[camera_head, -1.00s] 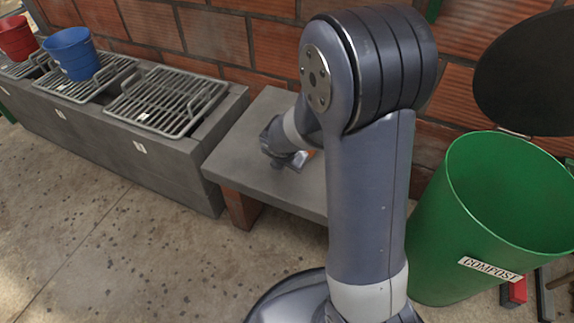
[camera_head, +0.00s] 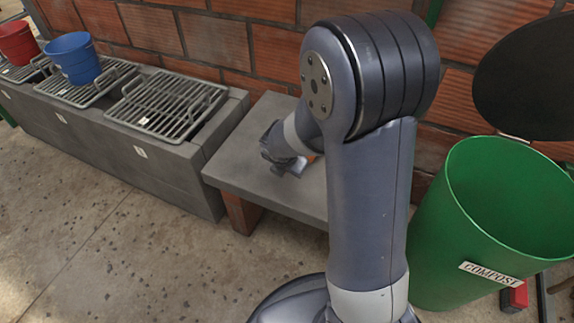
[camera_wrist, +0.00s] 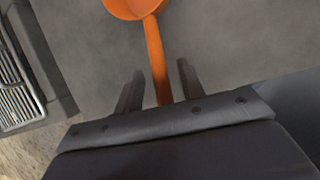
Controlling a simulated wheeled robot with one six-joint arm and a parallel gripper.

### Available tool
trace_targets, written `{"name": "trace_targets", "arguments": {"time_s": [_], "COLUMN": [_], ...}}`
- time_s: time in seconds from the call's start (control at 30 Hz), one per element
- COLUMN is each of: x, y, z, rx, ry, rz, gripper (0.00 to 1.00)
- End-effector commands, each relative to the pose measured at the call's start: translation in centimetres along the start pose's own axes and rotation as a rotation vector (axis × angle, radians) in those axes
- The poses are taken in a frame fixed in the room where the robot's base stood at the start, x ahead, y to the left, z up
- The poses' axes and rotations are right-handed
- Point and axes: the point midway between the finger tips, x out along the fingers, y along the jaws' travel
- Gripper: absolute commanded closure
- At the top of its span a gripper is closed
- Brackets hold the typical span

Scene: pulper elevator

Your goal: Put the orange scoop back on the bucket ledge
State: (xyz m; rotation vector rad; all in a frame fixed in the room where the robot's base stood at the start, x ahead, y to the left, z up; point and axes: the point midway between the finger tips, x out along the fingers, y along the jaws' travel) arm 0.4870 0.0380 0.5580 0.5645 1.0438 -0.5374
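The orange scoop (camera_wrist: 154,50) lies on the low grey slab (camera_head: 231,164) beside the wall. In the wrist view its bowl is at the top edge, partly cut off, and its handle runs down between my two fingers. My gripper (camera_wrist: 160,69) is open around the handle, with a gap on each side. In the head view my gripper (camera_head: 283,161) is low over the slab, and only a bit of orange shows past my arm. The ledge (camera_head: 181,163) with a blue bucket (camera_head: 73,57) and a red bucket (camera_head: 17,42) stands to the left.
Metal grates (camera_head: 165,106) sit on the ledge; the nearest one is empty. A green compost bin (camera_head: 440,225) stands right of my arm, with a dark round disc (camera_head: 530,80) above it. A brick wall is behind. The floor in front is clear.

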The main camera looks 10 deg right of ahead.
Motion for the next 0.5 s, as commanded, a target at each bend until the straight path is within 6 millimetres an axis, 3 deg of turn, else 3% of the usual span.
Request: {"name": "trace_targets", "arguments": {"time_s": [0.3,0.5], "x": [-7.1,-10.3], "y": [0.2,0.1], "z": [0.2,0.2], "rx": [-0.001,-0.001], "ry": [-0.002,-0.001], "rz": [0.004,0.002], "gripper": [0.62,0.62]}}
